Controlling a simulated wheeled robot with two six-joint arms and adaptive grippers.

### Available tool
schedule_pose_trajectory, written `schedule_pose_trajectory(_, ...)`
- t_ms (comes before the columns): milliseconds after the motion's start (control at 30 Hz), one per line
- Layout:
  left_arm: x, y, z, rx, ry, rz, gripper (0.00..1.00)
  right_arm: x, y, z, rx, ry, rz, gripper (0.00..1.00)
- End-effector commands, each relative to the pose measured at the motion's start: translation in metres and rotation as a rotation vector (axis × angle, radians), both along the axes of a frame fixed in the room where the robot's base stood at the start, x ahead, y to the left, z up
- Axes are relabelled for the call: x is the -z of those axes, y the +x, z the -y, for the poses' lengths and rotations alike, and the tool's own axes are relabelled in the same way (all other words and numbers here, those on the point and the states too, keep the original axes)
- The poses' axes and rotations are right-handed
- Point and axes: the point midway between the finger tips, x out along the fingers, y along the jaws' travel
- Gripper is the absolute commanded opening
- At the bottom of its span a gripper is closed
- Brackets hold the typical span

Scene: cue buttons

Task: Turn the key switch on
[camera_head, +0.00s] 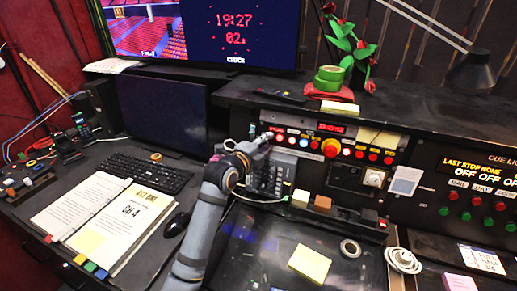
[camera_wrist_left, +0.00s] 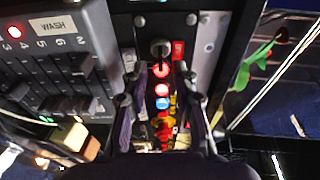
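In the head view my left gripper (camera_head: 264,138) is at the left end of the button panel (camera_head: 347,141) and hides the key switch there. My right gripper is not in view.
Lit red, white and blue buttons (camera_wrist_left: 162,90) and a red-yellow knob lie in line with the key. A fader box (camera_wrist_left: 45,75) stands close at the left of the fingers. A green-leaved flower (camera_head: 350,45) and tape rolls (camera_head: 329,78) sit on the shelf above.

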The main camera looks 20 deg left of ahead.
Motion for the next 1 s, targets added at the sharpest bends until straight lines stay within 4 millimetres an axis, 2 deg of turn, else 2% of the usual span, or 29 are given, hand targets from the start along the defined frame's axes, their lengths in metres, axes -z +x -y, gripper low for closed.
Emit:
schedule_pose_trajectory(300,-0.01,-0.077,-0.014,0.004,0.01,-0.001,0.28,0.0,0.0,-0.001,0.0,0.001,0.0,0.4)
schedule_pose_trajectory(400,-0.013,-0.09,-0.018,-0.002,0.01,0.0,0.28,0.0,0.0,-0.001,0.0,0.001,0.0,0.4)
schedule_pose_trajectory(600,-0.015,-0.104,-0.019,0.001,0.003,0.0,0.28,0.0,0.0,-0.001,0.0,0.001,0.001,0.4)
schedule_pose_trajectory(1000,-0.016,-0.104,-0.019,0.001,0.001,0.0,0.28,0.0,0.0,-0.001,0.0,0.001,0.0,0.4)
